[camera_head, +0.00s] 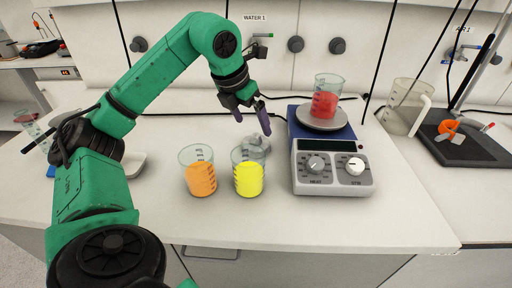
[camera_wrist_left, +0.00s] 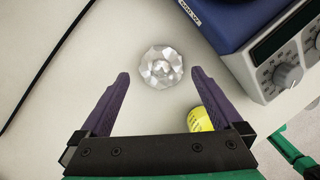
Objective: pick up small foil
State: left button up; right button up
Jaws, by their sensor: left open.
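The small foil (camera_wrist_left: 161,67) is a crumpled silver ball on the white bench. In the left wrist view it lies just beyond and between my fingertips, touching neither. In the head view the foil (camera_head: 257,141) sits behind the yellow beaker and left of the hot plate, partly hidden by the beaker rim. My left gripper (camera_head: 252,120) is open and empty above it, fingers pointing down. It also shows in the left wrist view (camera_wrist_left: 158,82) with its purple fingers spread. My right gripper is not seen.
A beaker of yellow liquid (camera_head: 248,178) stands close in front of the foil, and an orange one (camera_head: 200,180) beside it. The hot plate (camera_head: 330,172) to the right carries a red-filled beaker (camera_head: 325,103). A black cable lies left of the foil in the wrist view.

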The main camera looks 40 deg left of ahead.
aim_at(256, 135)
pick_arm(q)
jog(key=x, duration=0.6)
jog(key=shift+f, duration=0.4)
jog(key=c, duration=0.9)
